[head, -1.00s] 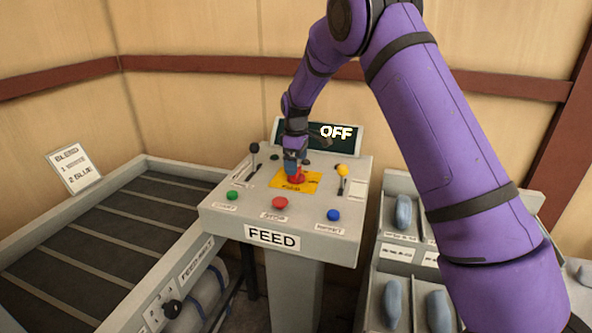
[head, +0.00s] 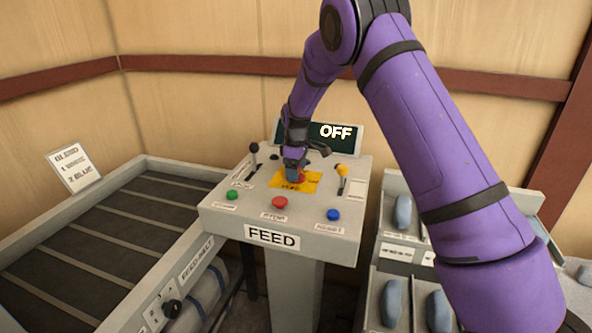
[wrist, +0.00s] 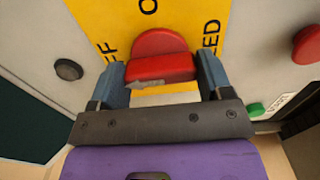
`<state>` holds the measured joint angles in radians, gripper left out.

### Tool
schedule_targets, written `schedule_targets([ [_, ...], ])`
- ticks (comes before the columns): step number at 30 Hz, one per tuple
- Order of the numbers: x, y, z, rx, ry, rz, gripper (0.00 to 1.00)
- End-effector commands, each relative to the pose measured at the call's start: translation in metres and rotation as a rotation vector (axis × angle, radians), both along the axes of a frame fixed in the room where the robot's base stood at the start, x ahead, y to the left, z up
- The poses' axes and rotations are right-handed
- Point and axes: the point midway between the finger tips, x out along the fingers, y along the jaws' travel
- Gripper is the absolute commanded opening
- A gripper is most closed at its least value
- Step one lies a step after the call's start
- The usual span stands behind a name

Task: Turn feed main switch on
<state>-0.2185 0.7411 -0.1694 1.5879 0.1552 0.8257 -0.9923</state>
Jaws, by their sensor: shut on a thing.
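The red feed main switch (wrist: 160,62) sits on a yellow plate (wrist: 185,20) in the middle of the FEED console's top. In the wrist view my gripper (wrist: 162,78) has one blue finger on each side of the red knob and is shut on it. In the head view my gripper (head: 295,172) reaches down over the yellow plate (head: 312,183) and hides part of the red switch (head: 301,177). The screen (head: 345,136) behind the console reads OFF.
The console (head: 225,212) also bears green (head: 232,195), red (head: 280,202) and blue (head: 334,214) buttons, a black-knobbed lever (head: 254,150) and a yellow-knobbed lever (head: 342,172). A conveyor (head: 100,235) lies left. Bins with blue-grey pieces (head: 403,212) stand right.

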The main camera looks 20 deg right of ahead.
Motion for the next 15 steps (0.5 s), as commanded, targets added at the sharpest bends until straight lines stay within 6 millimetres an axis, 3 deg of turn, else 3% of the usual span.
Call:
schedule_targets([
  [8,0.0001,0.0002,0.0003,0.001,-0.001,-0.07,0.49],
  [15,0.0002,0.0002,0.0004,0.001,-0.001,-0.241,0.49],
])
